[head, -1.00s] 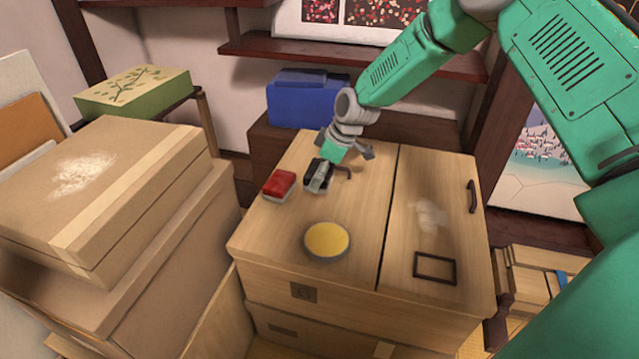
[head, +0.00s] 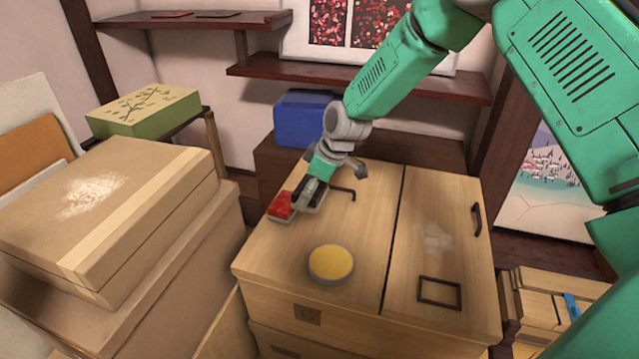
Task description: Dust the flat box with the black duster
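The flat box (head: 150,205) is brown cardboard with a paler tape strip. It lies at the left on a larger box, with a whitish dust patch (head: 90,195) on its top. The black duster (head: 308,197) is a small dark block on the wooden cabinet top, just right of a red block (head: 281,207). It is largely covered by my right gripper (head: 330,187), whose fingers look spread apart, one of them over the duster. Whether the fingers touch it is hidden. My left gripper is not in view.
The cabinet top (head: 370,240) also holds a round yellow-topped tin (head: 331,263), a dark square frame (head: 440,292) and a pale smudge. A blue box (head: 303,120) stands behind, and a green box (head: 145,108) at back left. A gap separates cabinet and cardboard boxes.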

